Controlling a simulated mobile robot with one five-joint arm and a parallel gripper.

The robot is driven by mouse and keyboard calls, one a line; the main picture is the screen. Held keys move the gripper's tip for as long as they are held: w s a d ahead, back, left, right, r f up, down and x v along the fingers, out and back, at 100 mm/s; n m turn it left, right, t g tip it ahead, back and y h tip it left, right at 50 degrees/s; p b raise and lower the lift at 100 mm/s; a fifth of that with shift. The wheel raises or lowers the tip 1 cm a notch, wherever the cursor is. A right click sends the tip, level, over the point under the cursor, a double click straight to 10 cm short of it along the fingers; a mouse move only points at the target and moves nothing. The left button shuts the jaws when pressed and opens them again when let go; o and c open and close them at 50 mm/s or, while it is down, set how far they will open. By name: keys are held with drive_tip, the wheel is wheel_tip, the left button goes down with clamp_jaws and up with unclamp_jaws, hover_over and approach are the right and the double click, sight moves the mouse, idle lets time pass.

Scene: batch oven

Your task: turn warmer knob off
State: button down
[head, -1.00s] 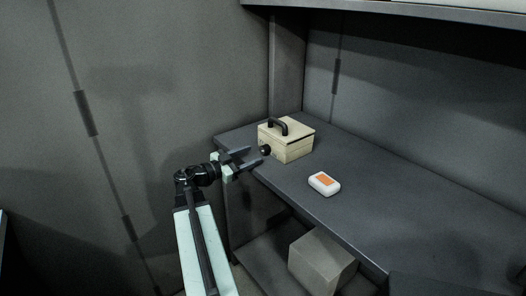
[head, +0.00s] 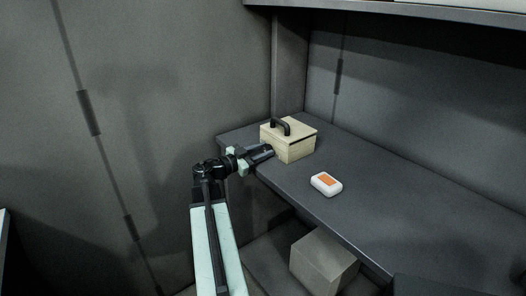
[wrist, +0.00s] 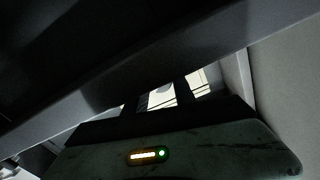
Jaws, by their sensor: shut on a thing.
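The warmer is a cream box (head: 294,150) with a black handle (head: 281,126) on its lid. It stands near the left end of the dark shelf. My gripper (head: 266,152) is at the warmer's front left face and is shut on the dark round knob there. The jaws cover most of the knob in the head view, so its turn angle cannot be read. In the wrist view, pale patches of the warmer (wrist: 197,79) show past my dark fingers, and the image is too dim to make out the knob.
A white block with an orange top (head: 326,184) lies on the shelf to the right of the warmer. The dark shelf (head: 400,222) is bare further right. A grey box (head: 322,262) sits below it. A wall (head: 150,120) stands to the left.

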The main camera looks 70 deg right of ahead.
drive_tip(key=shift+a+f+n, duration=0.1)
drive_tip(key=shift+f+n, duration=0.05)
drive_tip(key=shift+n, duration=2.65)
drive_tip(key=c, duration=1)
unclamp_jaws()
drive_tip(key=shift+c, duration=0.2)
drive_tip(key=v, duration=0.7)
drive_tip(key=shift+w+a, duration=0.2)
drive_tip(key=shift+a, duration=0.1)
